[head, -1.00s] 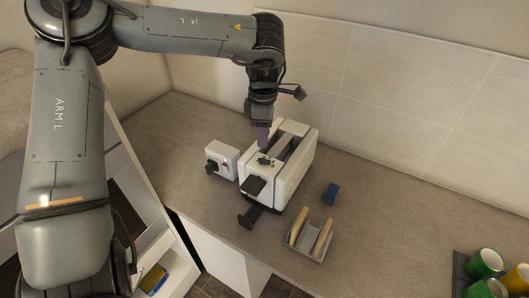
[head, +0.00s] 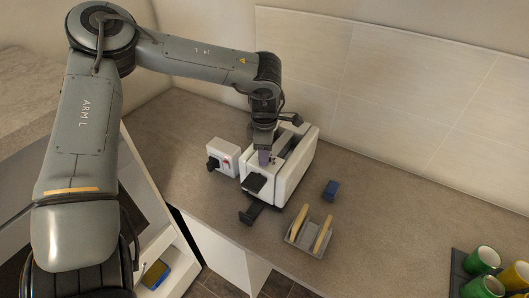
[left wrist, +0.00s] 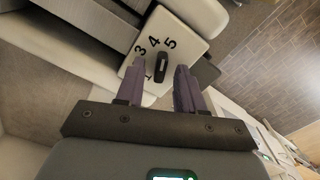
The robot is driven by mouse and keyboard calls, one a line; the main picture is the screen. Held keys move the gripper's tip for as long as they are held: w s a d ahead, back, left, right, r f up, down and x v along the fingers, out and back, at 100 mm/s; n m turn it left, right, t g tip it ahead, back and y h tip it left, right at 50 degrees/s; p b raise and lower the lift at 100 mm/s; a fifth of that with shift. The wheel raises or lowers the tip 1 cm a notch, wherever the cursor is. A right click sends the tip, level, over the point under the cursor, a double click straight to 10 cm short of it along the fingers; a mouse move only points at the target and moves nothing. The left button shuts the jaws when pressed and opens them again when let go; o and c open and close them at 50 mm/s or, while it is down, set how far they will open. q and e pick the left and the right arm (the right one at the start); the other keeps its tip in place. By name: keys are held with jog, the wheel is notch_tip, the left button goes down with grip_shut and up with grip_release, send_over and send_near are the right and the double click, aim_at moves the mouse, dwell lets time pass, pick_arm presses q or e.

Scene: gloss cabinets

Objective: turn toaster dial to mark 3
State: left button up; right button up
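The white toaster (head: 299,174) stands on the counter, its long slot running toward the back wall. In the left wrist view, its white dial panel (left wrist: 184,34) shows the marks 1, 3, 4 and 5. The black dial knob (left wrist: 162,57) is an oblong bar with its far end by the 4 and 5; which mark it indicates is unclear. My left gripper (head: 264,158) points down over the toaster's front end and hides the dial in the head view. Its purple fingers (left wrist: 157,83) are apart, with the knob in line between their tips; contact is not visible. My right gripper is not in view.
A black part (head: 250,214) juts near the counter's front edge. Mugs (head: 483,260) stand far right.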

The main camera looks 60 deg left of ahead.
pick_arm(q)
grip_shut()
jog(key=shift+n, duration=0.3)
jog(key=shift+n+b, duration=0.4)
jog(key=shift+n, duration=0.4)
jog(key=n+b, duration=0.1)
jog(key=n, duration=0.3)
jog(key=shift+d, duration=0.1)
jog(key=n+b, duration=0.1)
jog(key=n, duration=0.3)
jog(key=shift+n, duration=0.3)
jog(key=shift+d+n, duration=0.1)
jog(key=shift+n, duration=0.9)
jog(key=shift+r, duration=0.1)
